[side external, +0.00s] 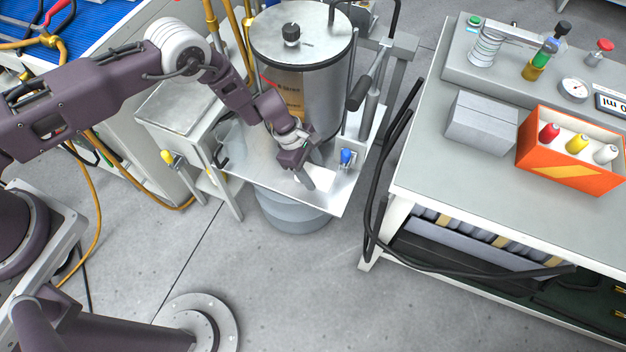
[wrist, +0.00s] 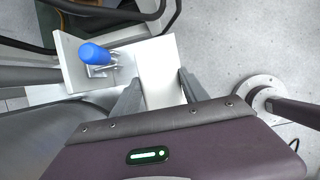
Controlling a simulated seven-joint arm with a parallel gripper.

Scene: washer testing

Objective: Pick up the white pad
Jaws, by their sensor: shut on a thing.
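The white pad (wrist: 160,68) shows in the wrist view as a pale flat rectangle between the two fingers of my gripper (wrist: 160,92). The fingers are shut on it, one on each side. In the side view my gripper (side external: 306,181) points down over the shiny metal platform (side external: 335,199) in front of the steel cylinder. The pad is hard to tell from the bright platform there. I cannot tell whether it still touches the platform.
The steel cylinder (side external: 318,75) stands close behind my gripper. A blue-handled valve or lever (side external: 346,157) is just right of it, also in the wrist view (wrist: 95,54). A workbench (side external: 440,150) with an orange box (side external: 560,170) stands right. Open floor lies in front.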

